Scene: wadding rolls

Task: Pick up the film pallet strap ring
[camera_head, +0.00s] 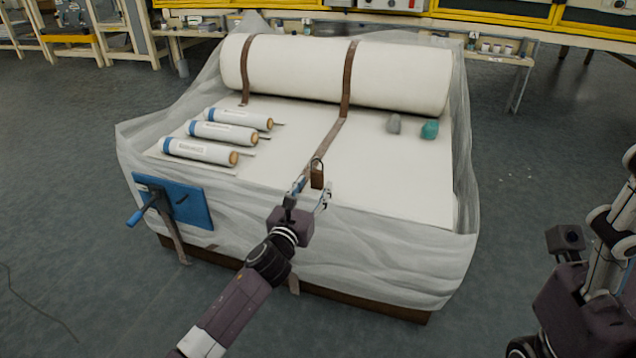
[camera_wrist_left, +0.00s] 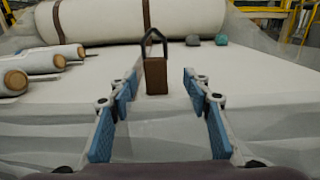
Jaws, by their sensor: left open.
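The film pallet strap ring is a dark angular metal loop on a brown strap end (camera_head: 317,178), standing upright near the front edge of the white wrapped pallet top. In the left wrist view the dark ring (camera_wrist_left: 153,38) tops the brown strap block (camera_wrist_left: 156,78). My left gripper (camera_head: 312,193) reaches in from the front. Its blue-padded fingers (camera_wrist_left: 160,98) are spread wide apart, with the strap block showing between the tips and clear space on both sides. Neither finger appears to touch it.
A large white roll (camera_head: 335,75) lies across the pallet's back, with brown straps. Several small blue-ended rolls (camera_head: 205,133) lie at left. A grey lump (camera_head: 394,124) and a teal lump (camera_head: 430,130) sit at right. A blue panel with handle (camera_head: 185,203) hangs at front left.

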